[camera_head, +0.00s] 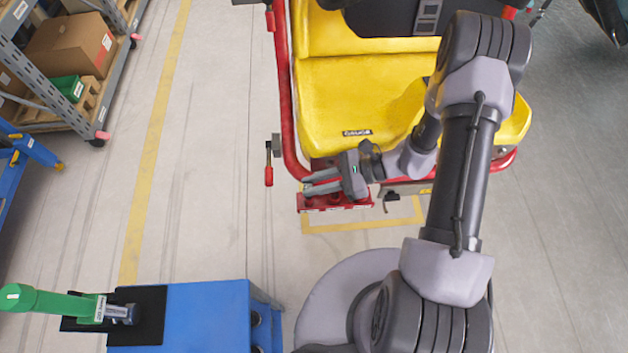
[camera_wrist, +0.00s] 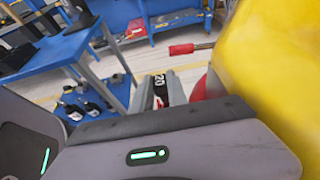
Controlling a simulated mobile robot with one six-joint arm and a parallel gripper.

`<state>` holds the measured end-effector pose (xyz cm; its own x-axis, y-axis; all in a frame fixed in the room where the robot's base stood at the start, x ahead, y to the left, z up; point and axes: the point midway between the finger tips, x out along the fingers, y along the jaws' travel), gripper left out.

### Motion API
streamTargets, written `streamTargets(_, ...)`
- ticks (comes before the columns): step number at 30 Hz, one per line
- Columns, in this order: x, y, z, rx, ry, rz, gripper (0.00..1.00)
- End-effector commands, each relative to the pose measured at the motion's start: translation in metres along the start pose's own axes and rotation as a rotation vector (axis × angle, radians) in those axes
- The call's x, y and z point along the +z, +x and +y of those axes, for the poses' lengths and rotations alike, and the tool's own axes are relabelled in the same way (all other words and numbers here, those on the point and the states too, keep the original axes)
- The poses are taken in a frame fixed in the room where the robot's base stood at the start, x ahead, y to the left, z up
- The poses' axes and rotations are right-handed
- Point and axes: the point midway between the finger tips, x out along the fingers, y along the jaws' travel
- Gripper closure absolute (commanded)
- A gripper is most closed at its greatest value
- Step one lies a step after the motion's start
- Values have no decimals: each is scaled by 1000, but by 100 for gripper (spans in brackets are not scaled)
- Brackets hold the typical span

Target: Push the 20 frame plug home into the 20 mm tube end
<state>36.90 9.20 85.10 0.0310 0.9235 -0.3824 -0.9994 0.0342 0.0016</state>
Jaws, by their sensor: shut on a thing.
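My gripper (camera_head: 309,184) is at the lower front edge of the yellow coaster seat, its fingers pointing left just above a red bar. In the wrist view my gripper (camera_wrist: 164,88) is shut on a dark plug (camera_wrist: 159,86) marked "20", which shows between the grey fingers. In the head view the plug is too small or hidden to make out. The red tube frame (camera_head: 289,110) runs down the left side of the seat and curves under it. I cannot pick out the 20 mm tube end, nor tell whether the plug touches it.
The yellow seat (camera_head: 370,95) rises close beside my gripper. A red-handled lever (camera_head: 268,175) hangs left of the frame, also in the wrist view (camera_wrist: 182,49). A blue bench (camera_head: 205,300) with a green tool (camera_head: 45,302) stands lower left. Floor between is clear.

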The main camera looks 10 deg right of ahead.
Motion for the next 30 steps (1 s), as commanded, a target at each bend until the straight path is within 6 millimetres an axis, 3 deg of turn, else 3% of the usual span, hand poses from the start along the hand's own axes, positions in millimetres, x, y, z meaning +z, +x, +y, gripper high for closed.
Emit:
streamTargets(12, 1, -1, -2, 0, -1, 1, 100)
streamTargets(30, -14, 6, -1, -1, -1, 1, 100)
